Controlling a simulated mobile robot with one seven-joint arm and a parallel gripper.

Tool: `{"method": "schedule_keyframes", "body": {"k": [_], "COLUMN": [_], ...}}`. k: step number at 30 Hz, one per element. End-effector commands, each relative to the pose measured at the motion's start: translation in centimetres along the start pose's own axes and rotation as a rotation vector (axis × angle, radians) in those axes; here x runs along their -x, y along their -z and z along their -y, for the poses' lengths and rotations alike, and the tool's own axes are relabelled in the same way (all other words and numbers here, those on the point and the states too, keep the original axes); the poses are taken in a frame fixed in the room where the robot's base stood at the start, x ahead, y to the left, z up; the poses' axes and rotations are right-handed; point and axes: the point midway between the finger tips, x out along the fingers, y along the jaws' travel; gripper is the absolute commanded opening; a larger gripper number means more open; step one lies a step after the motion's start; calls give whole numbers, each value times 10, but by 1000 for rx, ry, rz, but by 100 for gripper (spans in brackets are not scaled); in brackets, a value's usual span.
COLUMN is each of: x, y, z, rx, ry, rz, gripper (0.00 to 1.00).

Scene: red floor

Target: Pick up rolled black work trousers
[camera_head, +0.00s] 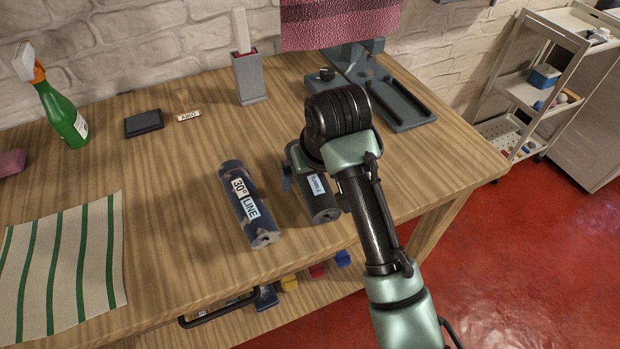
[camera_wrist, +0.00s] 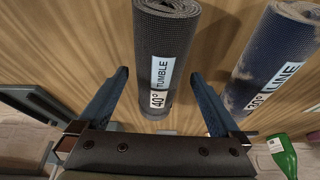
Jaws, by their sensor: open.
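The rolled black work trousers (camera_wrist: 165,38) carry a white and blue label reading "40° TUMBLE". They lie on the wooden table, and in the head view the roll (camera_head: 324,210) is partly hidden by my arm. My gripper (camera_wrist: 158,76) is open in the wrist view, with one blue finger on each side of the roll's near end. Gaps show between the roll and both fingers. In the head view my gripper (camera_head: 298,178) is over the far part of the roll, mostly hidden by my wrist.
A mottled blue roll (camera_head: 241,192), labelled "30° LINE", lies just left of the black one. A striped cloth (camera_head: 62,262), green spray bottle (camera_head: 62,115), dark flat block (camera_head: 144,123), grey holder (camera_head: 249,80) and grey metal stand (camera_head: 400,105) surround them. The table's front edge is close.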

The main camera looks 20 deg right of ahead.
Motion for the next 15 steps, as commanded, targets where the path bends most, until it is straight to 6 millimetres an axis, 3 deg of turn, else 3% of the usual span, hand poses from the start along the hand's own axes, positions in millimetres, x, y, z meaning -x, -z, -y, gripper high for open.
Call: {"method": "schedule_keyframes", "body": {"k": [9,15], "x": [-6,-6], "y": [0,0], "z": [0,0], "rx": [-1,-1], "ry": [0,0], "rz": [0,0], "gripper": [98,62]}}
